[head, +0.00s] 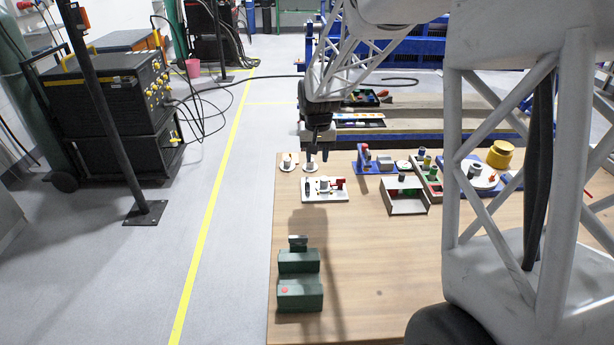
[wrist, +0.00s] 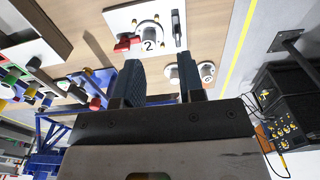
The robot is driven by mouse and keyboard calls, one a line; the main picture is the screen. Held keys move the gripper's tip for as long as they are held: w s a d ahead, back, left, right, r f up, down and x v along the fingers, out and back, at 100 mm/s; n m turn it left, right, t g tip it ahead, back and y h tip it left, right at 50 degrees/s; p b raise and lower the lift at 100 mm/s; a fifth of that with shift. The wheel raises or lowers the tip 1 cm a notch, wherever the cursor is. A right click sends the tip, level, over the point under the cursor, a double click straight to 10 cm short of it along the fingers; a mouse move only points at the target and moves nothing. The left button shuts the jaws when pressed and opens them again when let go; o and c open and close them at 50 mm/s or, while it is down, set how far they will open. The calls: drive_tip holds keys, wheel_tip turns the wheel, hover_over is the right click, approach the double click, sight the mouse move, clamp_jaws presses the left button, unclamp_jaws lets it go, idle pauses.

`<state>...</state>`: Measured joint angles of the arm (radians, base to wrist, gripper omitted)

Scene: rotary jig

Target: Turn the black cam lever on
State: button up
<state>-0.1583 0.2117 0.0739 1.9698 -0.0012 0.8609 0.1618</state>
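The black cam lever (wrist: 177,30) stands on a white plate (wrist: 113,20), beside a round part marked 2 (wrist: 149,44) and a red lever (wrist: 127,43). In the head view the same white plate (head: 325,196) lies on the wooden table, with the black lever (head: 307,187) at its left end and the red lever (head: 340,183) at its right. My gripper (head: 317,157) is above the table, behind the plate in the head view. In the wrist view its two dark fingers (wrist: 158,78) are apart, with nothing held between them. The gripper is not touching the lever.
Small white round pieces (head: 288,162) stand near the gripper at the table's far left. Green blocks (head: 300,292) stand nearer. The table's front middle is clear.

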hover_over(308, 181)
wheel_tip(308, 181, down, 4)
drive_tip(key=shift+w+f, duration=0.1)
drive_tip(key=shift+f, duration=0.15)
drive_tip(key=shift+f, duration=0.1)
drive_tip(key=shift+f, duration=3.8)
clamp_jaws()
